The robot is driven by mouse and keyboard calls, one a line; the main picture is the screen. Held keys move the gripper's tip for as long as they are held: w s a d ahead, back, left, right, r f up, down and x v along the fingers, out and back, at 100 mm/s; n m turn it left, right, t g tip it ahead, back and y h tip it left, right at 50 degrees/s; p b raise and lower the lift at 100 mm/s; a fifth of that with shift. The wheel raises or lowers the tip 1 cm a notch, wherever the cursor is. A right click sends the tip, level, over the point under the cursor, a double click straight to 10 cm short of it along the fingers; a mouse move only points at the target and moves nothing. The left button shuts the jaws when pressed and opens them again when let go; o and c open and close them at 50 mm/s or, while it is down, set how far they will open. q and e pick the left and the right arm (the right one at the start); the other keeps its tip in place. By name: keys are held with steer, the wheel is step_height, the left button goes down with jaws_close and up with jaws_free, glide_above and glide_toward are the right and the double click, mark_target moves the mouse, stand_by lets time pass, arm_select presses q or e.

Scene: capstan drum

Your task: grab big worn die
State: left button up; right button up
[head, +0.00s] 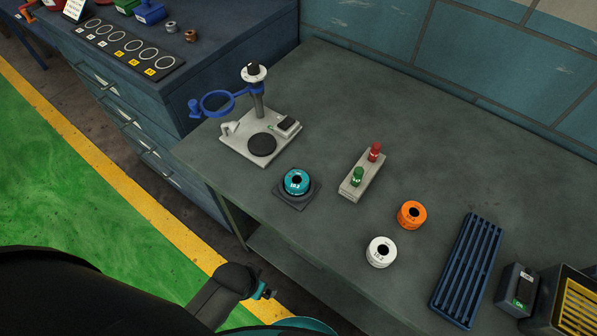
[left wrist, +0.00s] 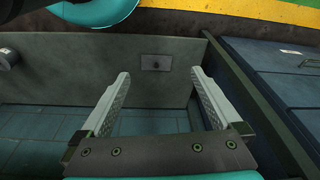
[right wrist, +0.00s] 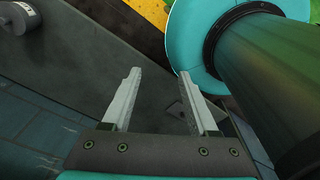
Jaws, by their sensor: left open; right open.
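Three short cylinders with a dark centre hole stand on the grey bench in the head view. A teal one (head: 296,182) sits on a dark square pad, a white one (head: 381,252) and an orange one (head: 412,214) stand on the bare top. Their labels are too small to read, and I cannot tell which is the big worn die. My left gripper (left wrist: 160,72) is open with nothing between its fingers. My right gripper (right wrist: 160,72) is open and empty too. A pale cylinder (right wrist: 22,15) shows at the upper left of the right wrist view.
A stand with a blue ring (head: 217,104) and a grey base is at the bench's left. A box with red and green buttons (head: 362,175) is mid-bench. A blue slatted rack (head: 468,270) lies at the right. The far bench top is clear. A blue cabinet (head: 190,50) adjoins at left.

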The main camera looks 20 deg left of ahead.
arm_select(q)
steer(key=w+d+r+t+p, duration=0.1)
steer(key=w+r+p, duration=0.25)
steer(key=r, duration=1.55)
steer(key=n+g+p, duration=0.2)
steer(key=n+g, duration=0.1)
glide_toward(297, 175)
steer(key=f+b, duration=0.1)
steer(key=f, duration=0.4)
steer(key=s+f+b, duration=0.1)
steer(key=f, duration=0.2)
steer(key=shift+d+f+b, duration=0.2)
steer(key=shift+f+b, duration=0.05)
steer(key=shift+b, duration=0.1)
arm_select(e)
steer(key=r, duration=0.1)
steer(key=s+r, duration=0.1)
steer(key=r, duration=0.1)
steer(key=shift+r, duration=0.3)
arm_select(q)
jaws_close()
steer(key=shift+w+r, duration=0.1)
